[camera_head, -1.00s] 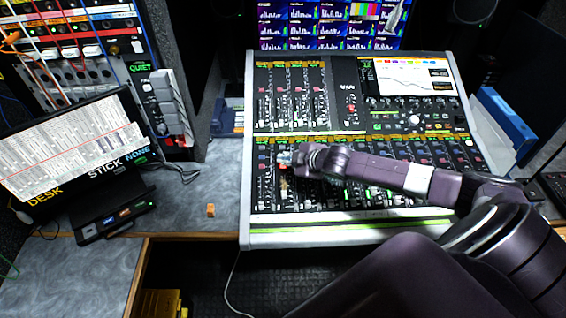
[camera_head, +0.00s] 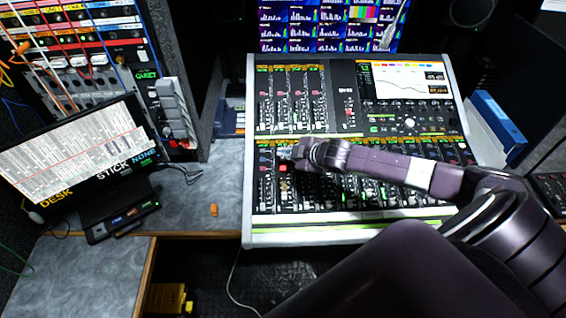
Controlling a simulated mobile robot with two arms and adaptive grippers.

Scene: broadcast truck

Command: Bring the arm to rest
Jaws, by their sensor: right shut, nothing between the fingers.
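My right gripper (camera_head: 286,153) is at the end of my right arm, which comes in from the lower right and lies across the mixing console (camera_head: 247,190). The gripper is shut and empty. It is over the left part of the lower fader bank; I cannot tell whether it touches the controls. An orange-red lit spot (camera_head: 284,168) shows just below the fingertips. My left gripper is not in view.
A tilted monitor (camera_head: 75,150) and a small black box (camera_head: 122,217) stand at left on the grey desk. A small orange block (camera_head: 213,210) lies left of the console. A blue binder (camera_head: 500,120) stands at right. A patch rack (camera_head: 90,50) rises at upper left.

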